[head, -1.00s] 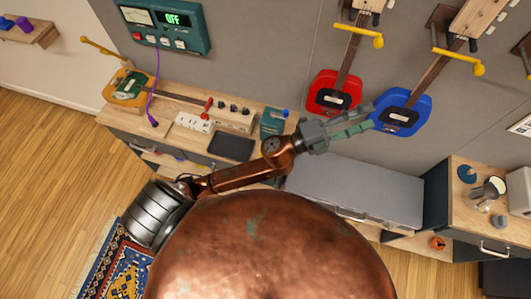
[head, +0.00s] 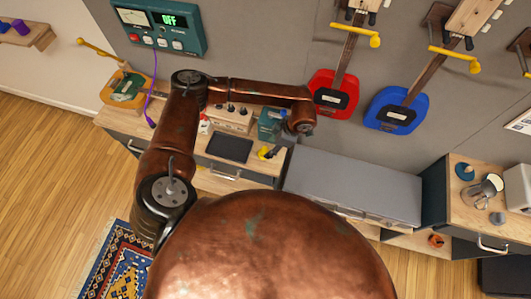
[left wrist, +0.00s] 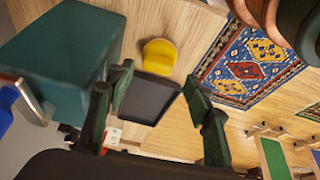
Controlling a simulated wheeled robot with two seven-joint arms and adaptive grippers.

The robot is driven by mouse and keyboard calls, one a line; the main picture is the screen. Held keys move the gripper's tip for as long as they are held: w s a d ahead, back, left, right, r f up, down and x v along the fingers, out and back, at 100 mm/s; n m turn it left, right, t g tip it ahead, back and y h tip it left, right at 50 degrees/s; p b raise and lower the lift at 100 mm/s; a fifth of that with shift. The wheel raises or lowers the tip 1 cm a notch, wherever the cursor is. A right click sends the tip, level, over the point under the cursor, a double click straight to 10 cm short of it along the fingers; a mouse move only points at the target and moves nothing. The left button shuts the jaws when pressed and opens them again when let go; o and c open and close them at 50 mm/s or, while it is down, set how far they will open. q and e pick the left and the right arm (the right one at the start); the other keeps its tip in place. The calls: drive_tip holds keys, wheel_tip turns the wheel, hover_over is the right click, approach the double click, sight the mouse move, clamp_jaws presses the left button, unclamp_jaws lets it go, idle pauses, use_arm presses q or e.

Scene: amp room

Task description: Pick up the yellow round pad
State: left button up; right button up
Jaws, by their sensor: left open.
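The yellow round pad (left wrist: 160,55) lies on the wooden counter in the left wrist view, beside a dark flat pad. In the head view a small part of the yellow pad (head: 264,153) shows, partly hidden by my gripper. My left gripper (head: 277,147) points down over the counter there, close to the yellow pad. In the left wrist view its green fingers (left wrist: 158,75) are spread apart with nothing held, and the yellow pad shows beyond and between the fingertips. I cannot tell the height gap exactly. My right gripper is not in view.
The dark flat pad (head: 230,147) lies left of the yellow pad. A teal box (left wrist: 62,50) stands close to one finger; it also shows in the head view (head: 271,124). A grey case (head: 350,188) is to the right. Red (head: 334,94) and blue (head: 397,110) guitars hang behind.

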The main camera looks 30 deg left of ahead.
sight(265, 151)
use_arm(q)
drive_tip(key=p+x, duration=0.1)
drive_tip(key=x, duration=0.6)
drive_tip(key=shift+a+f, duration=0.15)
drive_tip(key=shift+a, duration=0.05)
drive_tip(key=shift+c, duration=0.7)
drive_tip(key=c, duration=0.8)
